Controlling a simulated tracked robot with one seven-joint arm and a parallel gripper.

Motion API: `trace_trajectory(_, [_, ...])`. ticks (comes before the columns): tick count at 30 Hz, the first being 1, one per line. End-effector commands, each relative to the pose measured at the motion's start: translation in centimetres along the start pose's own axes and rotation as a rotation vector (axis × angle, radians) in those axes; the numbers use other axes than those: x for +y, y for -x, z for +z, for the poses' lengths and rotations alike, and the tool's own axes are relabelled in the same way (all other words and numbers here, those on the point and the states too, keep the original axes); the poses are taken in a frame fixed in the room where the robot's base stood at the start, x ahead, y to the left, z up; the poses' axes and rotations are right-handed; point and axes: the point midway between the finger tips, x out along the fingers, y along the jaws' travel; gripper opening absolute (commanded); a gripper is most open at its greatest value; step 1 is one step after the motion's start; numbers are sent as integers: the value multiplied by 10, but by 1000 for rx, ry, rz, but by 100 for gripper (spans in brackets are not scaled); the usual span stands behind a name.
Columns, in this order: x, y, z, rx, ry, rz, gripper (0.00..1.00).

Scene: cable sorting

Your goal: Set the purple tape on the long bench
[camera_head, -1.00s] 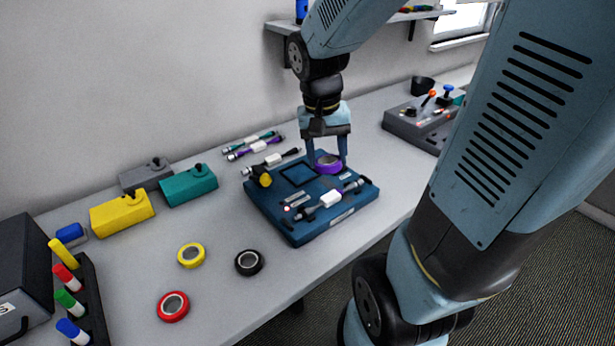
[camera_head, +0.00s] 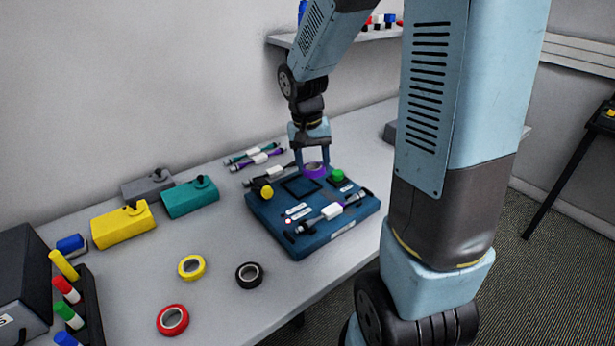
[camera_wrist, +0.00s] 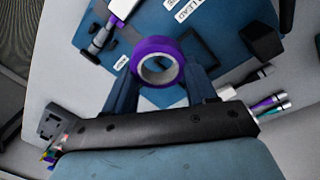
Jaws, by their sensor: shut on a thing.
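The purple tape (camera_head: 315,170) is a roll held between the fingers of my gripper (camera_head: 314,160), above the back part of the blue board. In the wrist view the purple tape (camera_wrist: 157,62) sits between the two fingertips of my gripper (camera_wrist: 158,70), with its open centre facing the camera. The fingers are shut on it. Whether the roll touches the board below is hard to tell. The long bench (camera_head: 215,300) is the grey surface along the wall, and the blue board (camera_head: 275,222) lies on it.
Yellow tape (camera_head: 192,267), black tape (camera_head: 249,275) and red tape (camera_head: 172,320) lie on the bench left of the board. Yellow (camera_head: 122,225) and teal (camera_head: 190,198) boxes stand behind them. A marker rack (camera_head: 88,300) is at left. Bare bench lies between tapes and board.

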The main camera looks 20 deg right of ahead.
Motion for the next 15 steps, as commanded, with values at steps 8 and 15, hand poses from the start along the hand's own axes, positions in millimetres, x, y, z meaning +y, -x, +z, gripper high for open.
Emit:
trace_trajectory(8, [-10,-29,-23,-1,1,0,27])
trace_trajectory(15, [-13,-36,-30,-1,1,0,27])
